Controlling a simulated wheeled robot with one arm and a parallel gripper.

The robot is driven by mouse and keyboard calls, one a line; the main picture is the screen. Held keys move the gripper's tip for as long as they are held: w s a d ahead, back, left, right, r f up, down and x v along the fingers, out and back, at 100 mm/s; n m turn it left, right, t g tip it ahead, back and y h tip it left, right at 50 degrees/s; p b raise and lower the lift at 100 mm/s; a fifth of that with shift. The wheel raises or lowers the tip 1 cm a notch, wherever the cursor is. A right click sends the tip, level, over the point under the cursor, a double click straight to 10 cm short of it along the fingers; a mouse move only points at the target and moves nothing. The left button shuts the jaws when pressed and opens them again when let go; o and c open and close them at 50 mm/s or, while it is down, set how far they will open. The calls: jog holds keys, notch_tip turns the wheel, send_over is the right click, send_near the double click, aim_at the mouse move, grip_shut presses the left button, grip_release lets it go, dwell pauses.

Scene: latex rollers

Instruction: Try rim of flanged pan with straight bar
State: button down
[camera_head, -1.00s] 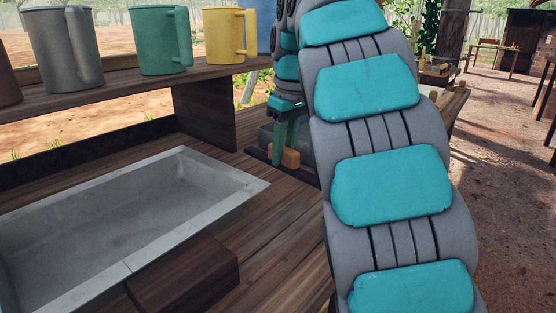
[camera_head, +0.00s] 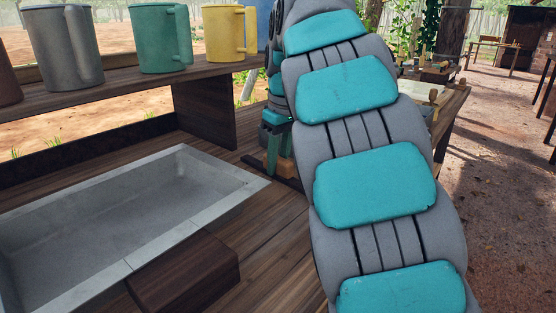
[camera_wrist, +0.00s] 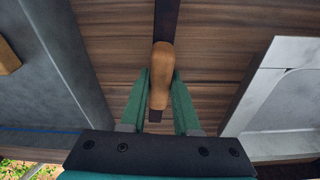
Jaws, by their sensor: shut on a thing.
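The flanged pan (camera_head: 150,259) is a long, shallow grey metal tray with a flat rim, on the left of the bench in the head view. Its light rim also shows at the right of the wrist view (camera_wrist: 262,92). My gripper (camera_wrist: 160,88) has green fingers shut on the tan wooden handle (camera_wrist: 161,70) of a dark straight bar (camera_wrist: 167,18). The bar runs past the handle at both ends, over the bench planks and apart from the pan. In the head view my gripper (camera_head: 276,150) is right of the pan, partly hidden by my arm.
A shelf (camera_head: 130,91) with several mugs, including grey, green (camera_head: 158,40) and yellow (camera_head: 226,36), stands behind the pan. A dark wooden block (camera_head: 185,275) is at the pan's front edge. Another grey container (camera_wrist: 50,70) lies left in the wrist view. Bare planks lie between.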

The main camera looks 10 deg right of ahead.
jog(key=shift+f, duration=0.2)
jog(key=c, duration=0.6)
grip_release()
jog(key=shift+c, duration=0.2)
jog(key=shift+r, duration=0.15)
